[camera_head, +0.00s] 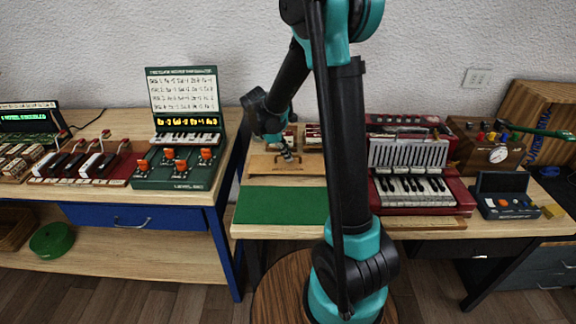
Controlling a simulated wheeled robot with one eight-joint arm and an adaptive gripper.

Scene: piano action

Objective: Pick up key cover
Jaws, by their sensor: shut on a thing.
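My gripper (288,156) points down at the back left of the right-hand table, small in view and partly dark against the things behind it. It is shut on a tan wooden panel (262,166), which looks like the key cover. The panel lies roughly flat just behind a green mat. Its grip point is too small to see clearly, and I cannot tell whether the panel is clear of the table.
The green mat (281,206) is bare. A red accordion-like keyboard (418,190) stands right of my arm, with a dark blue-grey box (503,196) beyond. A green console (184,130) stands on the left table (110,195). A gap separates the tables.

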